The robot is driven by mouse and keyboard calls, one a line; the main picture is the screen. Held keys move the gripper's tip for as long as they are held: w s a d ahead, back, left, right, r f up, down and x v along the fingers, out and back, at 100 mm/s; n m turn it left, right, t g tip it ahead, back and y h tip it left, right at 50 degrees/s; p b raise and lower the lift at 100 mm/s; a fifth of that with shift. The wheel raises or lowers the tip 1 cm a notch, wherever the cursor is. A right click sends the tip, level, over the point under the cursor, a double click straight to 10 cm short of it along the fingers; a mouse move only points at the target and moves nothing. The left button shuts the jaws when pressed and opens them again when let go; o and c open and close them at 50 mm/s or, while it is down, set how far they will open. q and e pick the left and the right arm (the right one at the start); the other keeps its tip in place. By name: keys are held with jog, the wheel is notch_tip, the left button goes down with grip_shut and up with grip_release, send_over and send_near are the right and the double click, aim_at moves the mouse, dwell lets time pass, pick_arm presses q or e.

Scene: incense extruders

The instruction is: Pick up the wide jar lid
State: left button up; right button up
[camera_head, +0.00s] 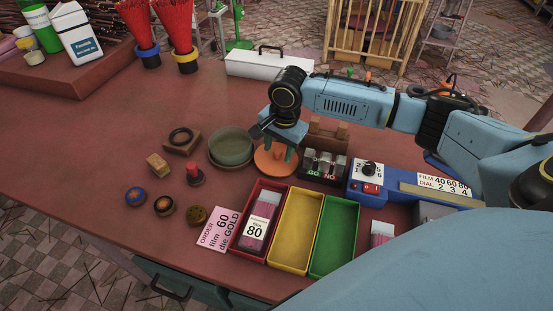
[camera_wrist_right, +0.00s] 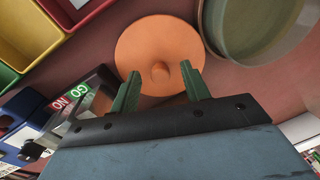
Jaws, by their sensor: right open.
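The wide jar lid is an orange disc with a small round knob, lying flat on the table. In the head view the lid (camera_head: 275,163) is partly hidden by my right gripper (camera_head: 276,150), which points down over it. In the right wrist view the lid (camera_wrist_right: 160,38) shows almost whole, with its knob (camera_wrist_right: 160,72) between the two green fingers of the right gripper (camera_wrist_right: 160,88). The fingers stand apart on either side of the knob, with a gap to it. My left gripper is not in view.
A greenish round dish (camera_head: 230,147) stands close left of the lid. A GO/NO box (camera_head: 325,167) and a blue dial unit (camera_head: 367,183) stand to the right. Red (camera_head: 244,246), yellow (camera_head: 296,232) and green (camera_head: 334,238) trays lie in front. Small stamps and a dark ring lie left.

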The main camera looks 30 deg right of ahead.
grip_shut()
dwell(0.3)
